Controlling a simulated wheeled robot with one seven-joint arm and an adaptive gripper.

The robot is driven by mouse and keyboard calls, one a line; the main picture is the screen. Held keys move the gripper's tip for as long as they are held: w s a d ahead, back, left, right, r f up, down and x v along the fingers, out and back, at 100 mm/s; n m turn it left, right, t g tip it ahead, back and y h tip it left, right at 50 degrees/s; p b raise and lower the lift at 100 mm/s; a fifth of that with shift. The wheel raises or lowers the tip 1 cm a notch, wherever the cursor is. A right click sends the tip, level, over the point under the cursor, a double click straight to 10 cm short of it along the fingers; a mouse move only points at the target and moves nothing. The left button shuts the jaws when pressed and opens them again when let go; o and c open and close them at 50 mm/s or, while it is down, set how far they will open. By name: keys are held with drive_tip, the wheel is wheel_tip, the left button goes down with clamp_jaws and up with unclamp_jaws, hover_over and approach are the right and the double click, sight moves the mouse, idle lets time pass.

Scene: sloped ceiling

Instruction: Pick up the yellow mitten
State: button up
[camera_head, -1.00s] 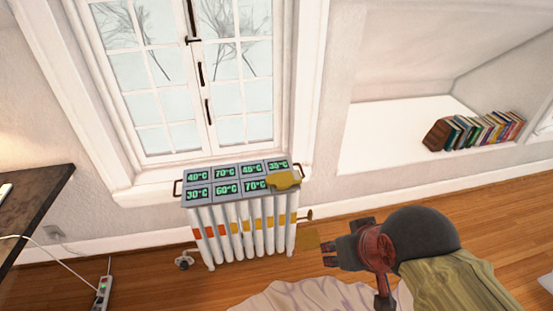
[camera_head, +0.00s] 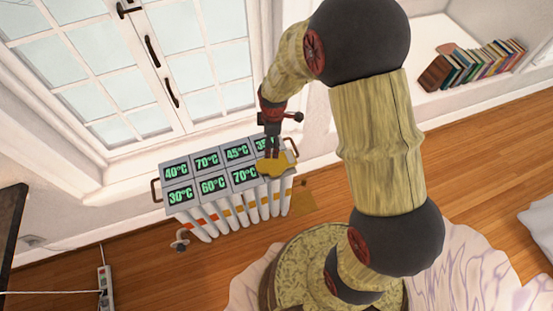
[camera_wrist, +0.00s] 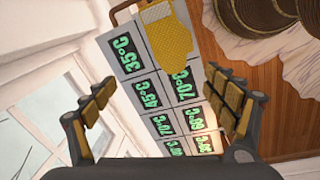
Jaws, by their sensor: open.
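The yellow mitten (camera_head: 284,162) lies on the right end of the radiator's tiled top (camera_head: 210,184), over the front corner tile and beside the 35°C tile. It also shows in the wrist view (camera_wrist: 168,38), at the upper middle, with a textured yellow surface. My gripper (camera_head: 270,157) points down over the mitten in the head view and hides part of it. In the wrist view my gripper (camera_wrist: 165,92) has its fingers wide apart with nothing between them touching. The mitten lies beyond the fingertips there. I cannot tell the exact height gap.
The radiator has a handle (camera_head: 155,190) at its left end and another at the right. A window (camera_head: 130,80) stands behind it. Books (camera_head: 480,65) sit in the alcove at right. A power strip (camera_head: 105,288) lies on the floor at left.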

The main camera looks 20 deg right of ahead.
sight(273, 165)
drive_tip(key=shift+o, duration=0.7)
drive_tip(key=f+n, duration=0.1)
drive_tip(key=f, duration=0.3)
drive_tip(key=f+n, duration=0.1)
drive_tip(key=f, duration=0.3)
drive_tip(key=s+f+n+g, duration=0.1)
drive_tip(key=f, duration=0.3)
drive_tip(key=shift+p, duration=0.4)
drive_tip(key=shift+w+d+f+b, duration=0.1)
drive_tip(key=shift+f+b, duration=0.25)
drive_tip(key=shift+f, duration=0.95)
drive_tip(key=shift+d+f+b, duration=0.1)
drive_tip(key=shift+f+b, duration=0.2)
drive_tip(key=shift+f, duration=1)
drive_tip(key=shift+c, duration=0.9)
drive_tip(key=c, duration=1.1)
drive_tip(key=shift+o, duration=0.2)
drive_tip(key=shift+r, duration=0.15)
